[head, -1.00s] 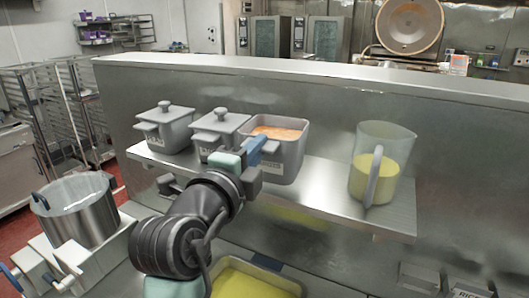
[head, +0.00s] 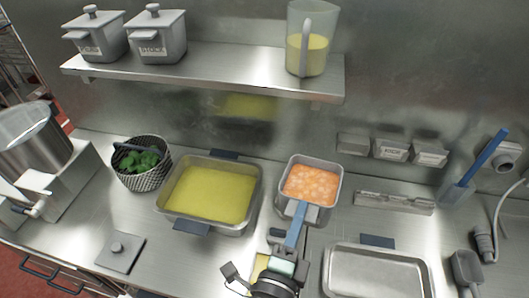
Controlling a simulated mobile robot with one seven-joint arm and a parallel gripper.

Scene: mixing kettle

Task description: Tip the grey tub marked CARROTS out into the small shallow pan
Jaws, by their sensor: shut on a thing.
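The grey tub (head: 325,205) is open and upright, filled with orange pieces. Its marking cannot be read from here. My gripper (head: 289,247) is shut on the tub's blue handle (head: 296,226), on the near side. The tub is over the counter between two pans; I cannot tell how far above the surface it is. The small shallow pan (head: 375,270) is empty and lies to the right and nearer, partly cut by the lower edge. The tub is not over it.
A deeper pan of yellow liquid (head: 212,195) stands left of the tub, with a basket of greens (head: 141,162) beyond. A loose grey lid (head: 120,252) lies front left. The shelf (head: 215,72) holds two lidded tubs and a jug (head: 309,40). Small boxes (head: 391,150) line the right wall.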

